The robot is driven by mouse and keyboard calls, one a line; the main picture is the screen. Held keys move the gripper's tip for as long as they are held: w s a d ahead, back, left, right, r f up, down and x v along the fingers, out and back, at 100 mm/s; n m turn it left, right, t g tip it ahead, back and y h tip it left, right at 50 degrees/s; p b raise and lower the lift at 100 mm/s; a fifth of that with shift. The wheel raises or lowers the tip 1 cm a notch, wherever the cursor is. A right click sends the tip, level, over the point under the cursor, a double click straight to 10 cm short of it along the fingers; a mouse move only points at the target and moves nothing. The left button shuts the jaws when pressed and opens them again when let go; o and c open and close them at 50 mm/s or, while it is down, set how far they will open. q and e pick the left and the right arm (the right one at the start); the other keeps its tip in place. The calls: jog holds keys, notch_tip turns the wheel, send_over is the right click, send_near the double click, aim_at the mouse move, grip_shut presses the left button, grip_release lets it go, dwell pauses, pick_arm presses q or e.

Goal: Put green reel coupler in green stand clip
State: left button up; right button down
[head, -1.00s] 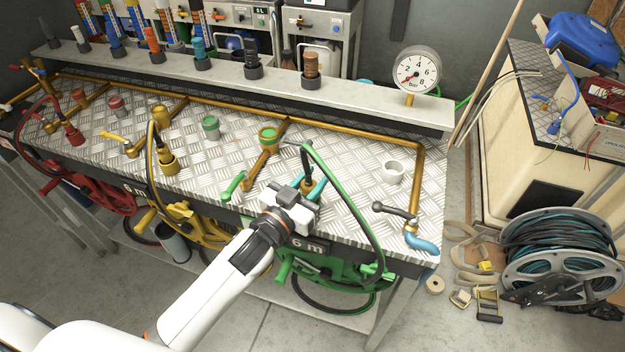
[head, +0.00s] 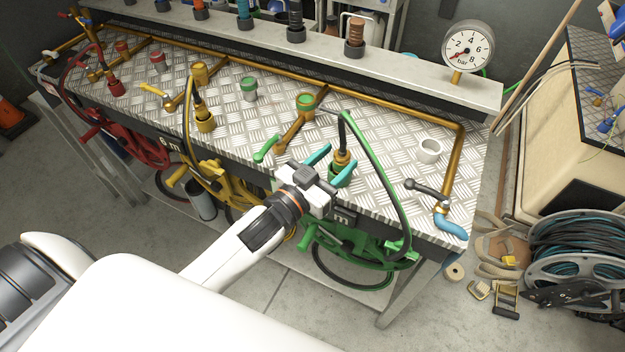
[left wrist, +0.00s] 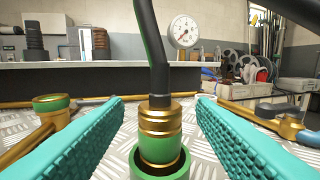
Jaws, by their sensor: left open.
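The green reel coupler (head: 343,158) is a brass fitting with a green band on a black hose end. It stands upright in the green cup-shaped stand clip (head: 338,180) near the bench's front edge. In the left wrist view, the coupler (left wrist: 160,122) has its lower end inside the rim of the clip (left wrist: 137,165). My left gripper (head: 332,161) is open, with its teal fingers apart. The coupler shows between and ahead of the fingers in the wrist view, with a gap on both sides. The clip's bottom is hidden. My right gripper is not in view.
A green-ringed pipe outlet (head: 306,102) and a green handle (head: 266,147) are left of the coupler. The green hose (head: 375,180) arcs down right to the green reel (head: 350,250). A white cup (head: 429,151) and a grey lever (head: 428,190) stand farther right.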

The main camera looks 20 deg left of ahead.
pick_arm(q)
jog(key=b+v, duration=0.1)
jog(key=v, duration=0.7)
dwell(1.2)
